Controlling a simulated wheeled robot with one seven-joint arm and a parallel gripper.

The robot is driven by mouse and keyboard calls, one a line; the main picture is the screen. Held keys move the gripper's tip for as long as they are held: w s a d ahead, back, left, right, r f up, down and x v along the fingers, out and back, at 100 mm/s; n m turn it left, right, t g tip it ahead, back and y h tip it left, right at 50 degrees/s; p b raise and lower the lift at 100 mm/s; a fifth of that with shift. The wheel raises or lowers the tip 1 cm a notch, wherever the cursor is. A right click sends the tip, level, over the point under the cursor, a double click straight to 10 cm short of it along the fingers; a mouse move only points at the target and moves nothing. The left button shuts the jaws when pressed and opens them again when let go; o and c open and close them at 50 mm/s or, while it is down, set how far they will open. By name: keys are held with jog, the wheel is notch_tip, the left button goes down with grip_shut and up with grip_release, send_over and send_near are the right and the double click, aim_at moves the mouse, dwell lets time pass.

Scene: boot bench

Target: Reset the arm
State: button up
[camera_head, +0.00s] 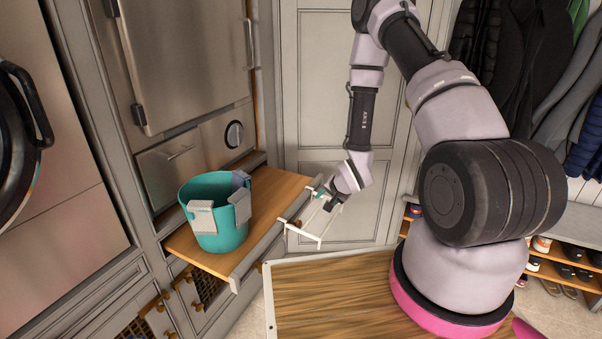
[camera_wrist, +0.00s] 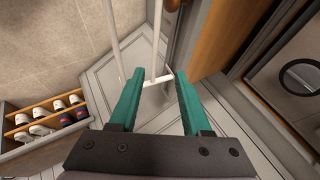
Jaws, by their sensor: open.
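My gripper (camera_head: 323,199) hangs in front of the pale door, to the right of the pull-out shelf. In the wrist view my gripper (camera_wrist: 160,84) shows two teal fingers spread wide apart. A thin white rod frame (camera_head: 303,236) is right at the fingers in the head view. In the wrist view its white rods (camera_wrist: 157,42) run past and between the fingertips. I cannot tell whether they touch, but the fingers are not closed on them. My arm reaches down from the upper right, bent at the elbow.
A teal bucket (camera_head: 222,232) with grey cloths over its rim stands on the wooden pull-out shelf (camera_head: 275,190). A wooden top (camera_head: 330,295) lies below my arm. Shoe shelves (camera_head: 560,262) and hanging coats (camera_head: 510,60) are at right. Steel appliances line the left.

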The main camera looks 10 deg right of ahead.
jog(key=d+r+n+h, duration=0.1)
jog(key=d+r, duration=0.1)
jog(key=r, duration=1.3)
jog(key=d+r+n+h, duration=0.1)
jog(key=d+r, duration=0.2)
jog(key=r, duration=1.2)
jog(key=s+r+n+y, duration=0.1)
jog(key=s+r, duration=0.8)
jog(key=s, duration=0.3)
jog(key=s+a+r+n, duration=0.1)
jog(key=s+r, duration=0.9)
jog(key=s, duration=0.2)
jog(key=shift+a+r+y, duration=0.15)
jog(key=shift+a+y, duration=0.15)
jog(key=shift+y, duration=0.1)
